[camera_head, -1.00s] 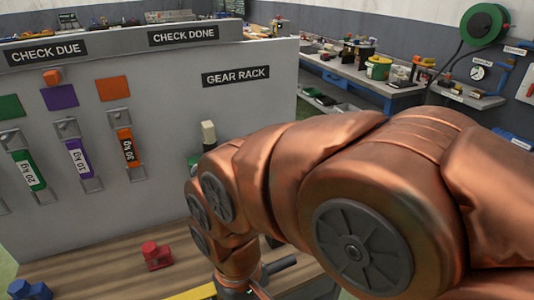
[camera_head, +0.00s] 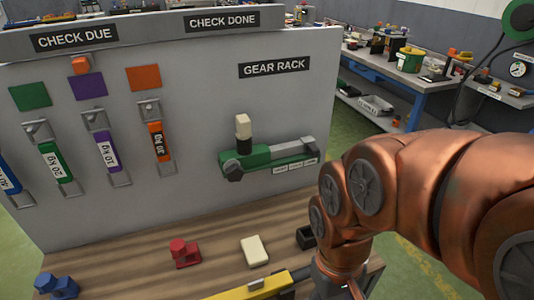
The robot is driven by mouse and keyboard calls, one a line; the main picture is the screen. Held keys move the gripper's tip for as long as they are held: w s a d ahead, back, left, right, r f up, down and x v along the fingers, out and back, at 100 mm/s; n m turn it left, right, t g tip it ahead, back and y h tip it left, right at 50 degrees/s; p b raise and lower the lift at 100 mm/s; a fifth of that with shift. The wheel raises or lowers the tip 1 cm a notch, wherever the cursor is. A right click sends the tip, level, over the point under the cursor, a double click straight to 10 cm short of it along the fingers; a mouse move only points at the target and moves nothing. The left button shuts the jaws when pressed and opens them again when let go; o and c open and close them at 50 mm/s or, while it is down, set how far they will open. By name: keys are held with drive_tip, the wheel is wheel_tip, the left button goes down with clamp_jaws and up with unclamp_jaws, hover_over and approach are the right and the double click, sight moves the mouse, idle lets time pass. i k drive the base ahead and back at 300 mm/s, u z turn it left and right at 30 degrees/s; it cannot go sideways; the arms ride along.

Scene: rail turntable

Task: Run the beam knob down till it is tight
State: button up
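A yellow beam (camera_head: 252,288) lies at the bottom edge of the view, cut off by the frame, with a dark end piece at its right. No knob can be made out on the visible part of it. My copper-coloured arm comes in from the right and bends down to the bottom edge just right of the beam. My gripper is below the frame, so its fingers and anything between them are hidden.
A green device with a dark knob (camera_head: 233,172) is mounted on the grey panel (camera_head: 200,100) under the GEAR RACK label. A red piece (camera_head: 184,253), a cream block (camera_head: 254,250), a black box (camera_head: 306,237) and a blue piece (camera_head: 57,286) sit on the wooden bench (camera_head: 130,262).

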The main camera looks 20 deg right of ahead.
sight(233, 169)
drive_tip(key=u, duration=0.55)
drive_tip(key=k, duration=1.25)
drive_tip(key=u, duration=1.05)
drive_tip(key=i, duration=1.55)
drive_tip(key=z, duration=0.75)
